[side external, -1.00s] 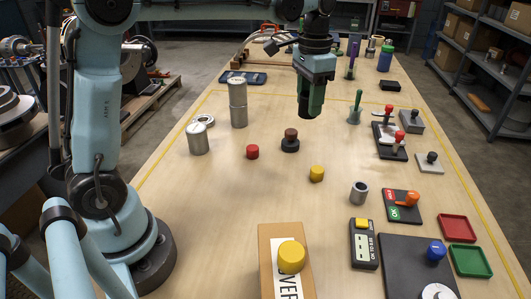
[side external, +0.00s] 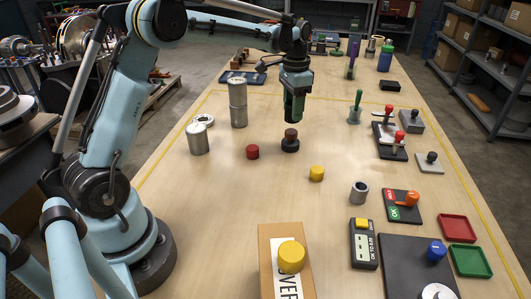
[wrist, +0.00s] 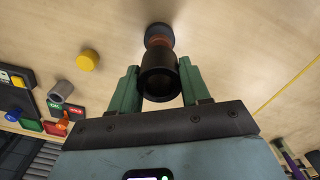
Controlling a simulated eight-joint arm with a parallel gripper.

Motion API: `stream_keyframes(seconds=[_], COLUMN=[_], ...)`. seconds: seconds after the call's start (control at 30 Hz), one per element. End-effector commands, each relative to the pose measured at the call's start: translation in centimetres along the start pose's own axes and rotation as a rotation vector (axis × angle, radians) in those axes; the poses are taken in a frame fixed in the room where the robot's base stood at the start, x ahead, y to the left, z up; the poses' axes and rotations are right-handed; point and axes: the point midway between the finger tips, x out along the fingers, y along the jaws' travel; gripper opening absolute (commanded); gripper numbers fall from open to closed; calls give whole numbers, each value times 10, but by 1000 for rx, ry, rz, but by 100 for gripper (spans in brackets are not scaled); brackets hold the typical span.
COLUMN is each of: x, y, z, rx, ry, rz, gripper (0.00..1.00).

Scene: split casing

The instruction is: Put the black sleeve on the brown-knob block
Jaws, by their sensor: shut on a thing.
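My gripper (side external: 293,108), with green fingers, is shut on the black sleeve (wrist: 160,86), which points downward. In the wrist view the sleeve's hollow end faces the camera between the two fingers. In the side external view the sleeve is mostly hidden by the fingers. The brown-knob block (side external: 290,146) stands upright on the table, with a dark round base and a brown knob on top. My gripper is right above it, with a small gap to the knob. In the wrist view the block (wrist: 158,31) shows just beyond the sleeve, partly covered by it.
A red cylinder (side external: 252,152) and a yellow cylinder (side external: 316,174) stand near the block. Tall metal cylinders (side external: 238,104) are to the left. A grey hollow cylinder (side external: 359,192), switch boxes and a cardboard box (side external: 272,245) are nearer the front. The table around the block is clear.

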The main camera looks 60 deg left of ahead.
Motion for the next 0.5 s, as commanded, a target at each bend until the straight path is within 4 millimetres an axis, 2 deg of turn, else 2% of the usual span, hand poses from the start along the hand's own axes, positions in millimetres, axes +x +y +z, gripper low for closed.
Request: stream_keyframes(seconds=[0.2,0.5], x=[29,33], y=[0,1], z=[0,0], rx=[0,0], ry=[2,2], rz=[0,0], gripper=[9,9])
